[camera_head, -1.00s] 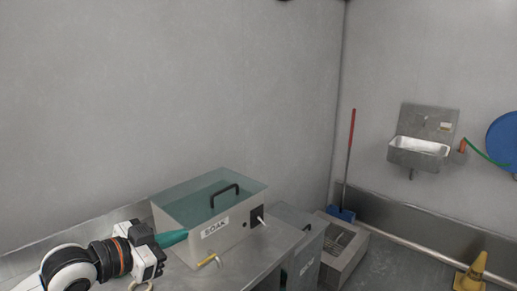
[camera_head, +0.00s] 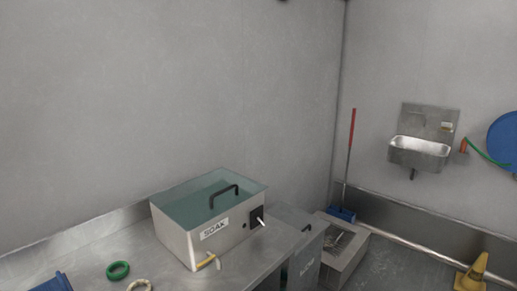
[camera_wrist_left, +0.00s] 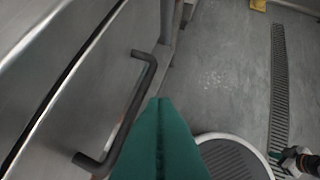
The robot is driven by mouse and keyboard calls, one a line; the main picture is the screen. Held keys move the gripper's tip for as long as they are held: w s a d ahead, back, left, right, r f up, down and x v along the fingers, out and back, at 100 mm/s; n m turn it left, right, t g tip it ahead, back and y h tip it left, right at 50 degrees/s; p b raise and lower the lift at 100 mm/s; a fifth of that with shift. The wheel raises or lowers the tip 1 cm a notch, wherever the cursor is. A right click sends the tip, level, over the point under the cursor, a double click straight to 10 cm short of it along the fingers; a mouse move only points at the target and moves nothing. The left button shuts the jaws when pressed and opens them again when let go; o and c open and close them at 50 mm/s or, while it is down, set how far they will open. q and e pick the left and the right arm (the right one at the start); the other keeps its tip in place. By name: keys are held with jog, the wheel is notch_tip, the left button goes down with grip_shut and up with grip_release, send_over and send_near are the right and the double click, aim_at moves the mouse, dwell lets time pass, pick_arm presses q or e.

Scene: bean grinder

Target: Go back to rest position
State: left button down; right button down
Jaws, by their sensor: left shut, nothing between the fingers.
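My left gripper (camera_wrist_left: 160,138) shows in the left wrist view as two green fingers pressed together with nothing between them. It points past a dark bar handle (camera_wrist_left: 125,110) on a steel front; whether it touches the handle I cannot tell. The left arm is out of the head view. At the lower right edge of the wrist view, a small part (camera_wrist_left: 290,157) with a green tip looks like my right gripper. It is too small and cut off to show its jaws.
In the head view a steel SOAK tank (camera_head: 188,243) with a glassy lid stands on the bench (camera_head: 150,255). A green ring (camera_head: 118,270), a pale ring (camera_head: 139,285) and a blue item (camera_head: 52,284) lie left of it. A yellow cone (camera_head: 472,273) stands at right.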

pick_arm(q)
jog(key=s+a+f+n+g+y, duration=0.25)
jog(key=s+f, duration=0.25)
jog(key=s, duration=0.4)
jog(key=s+f+g, duration=0.1)
jog(key=s+f, duration=0.1)
jog(key=f, duration=1.2)
jog(key=s+f+g, duration=0.1)
jog(key=s+f, duration=0.1)
jog(key=f, duration=1.3)
jog(key=s+a+f+p, duration=0.1)
jog(key=s+a+f, duration=0.2)
jog(key=s+f, duration=0.8)
jog(key=s+g, duration=0.1)
jog(key=s, duration=0.1)
jog(key=shift+s+a+m, duration=0.2)
jog(key=shift+s+m, duration=0.15)
jog(key=shift+s, duration=0.05)
jog(key=shift+w, duration=0.1)
